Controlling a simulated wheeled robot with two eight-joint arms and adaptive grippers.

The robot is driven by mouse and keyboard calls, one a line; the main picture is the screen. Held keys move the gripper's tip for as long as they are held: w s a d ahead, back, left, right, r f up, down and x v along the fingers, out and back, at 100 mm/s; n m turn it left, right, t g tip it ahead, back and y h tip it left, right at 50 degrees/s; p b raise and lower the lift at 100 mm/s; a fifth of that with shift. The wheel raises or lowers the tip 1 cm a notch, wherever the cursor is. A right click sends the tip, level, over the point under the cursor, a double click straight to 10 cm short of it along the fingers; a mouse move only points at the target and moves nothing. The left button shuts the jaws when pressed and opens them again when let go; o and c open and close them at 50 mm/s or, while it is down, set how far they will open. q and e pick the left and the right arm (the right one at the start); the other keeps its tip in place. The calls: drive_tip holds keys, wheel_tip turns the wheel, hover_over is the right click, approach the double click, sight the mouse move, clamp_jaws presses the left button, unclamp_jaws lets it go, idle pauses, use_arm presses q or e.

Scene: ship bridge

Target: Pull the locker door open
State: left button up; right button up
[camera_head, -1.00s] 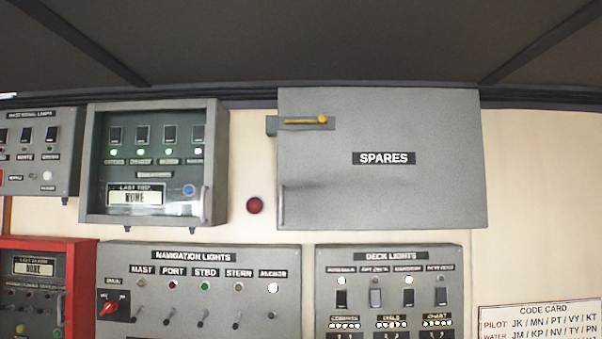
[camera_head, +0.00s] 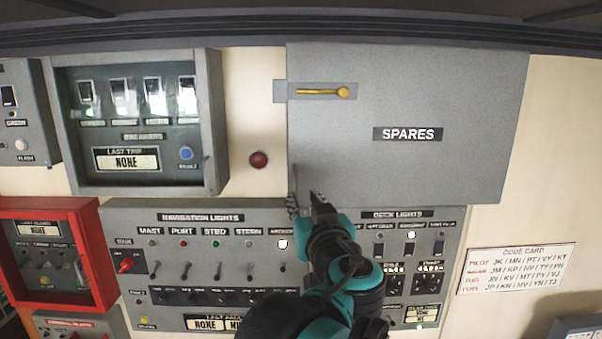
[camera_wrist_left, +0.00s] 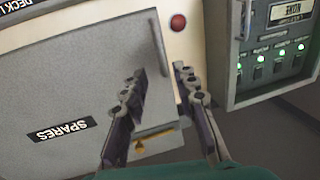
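The locker is a grey box with a flat door (camera_head: 410,100) labelled SPARES; the door looks shut. A brass latch lever (camera_head: 322,92) lies horizontal at its upper left. A slim grey bar handle (camera_head: 295,182) stands near the door's lower left edge. My left gripper (camera_head: 303,197) is at this handle, its fingers apart. In the left wrist view, which is turned upside down, the handle (camera_wrist_left: 160,45) lies in line with the gap between the open fingers (camera_wrist_left: 160,72); I cannot tell whether they touch it. My right gripper is not in view.
A red button (camera_head: 259,159) sits on the wall left of the locker. A glass-fronted breaker box (camera_head: 212,120) stands further left. The navigation lights panel (camera_head: 190,232) and deck lights panel (camera_head: 452,226) lie just below. The wall right of the locker is clear near the door.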

sight(295, 187)
use_arm(q)
drive_tip(key=w, duration=0.2)
drive_tip(key=w+a+p, duration=0.1)
drive_tip(key=w, duration=0.4)
drive_tip(key=shift+a+f, duration=0.15)
drive_tip(key=shift+a, duration=0.1)
drive_tip(key=shift+s, duration=0.1)
clamp_jaws()
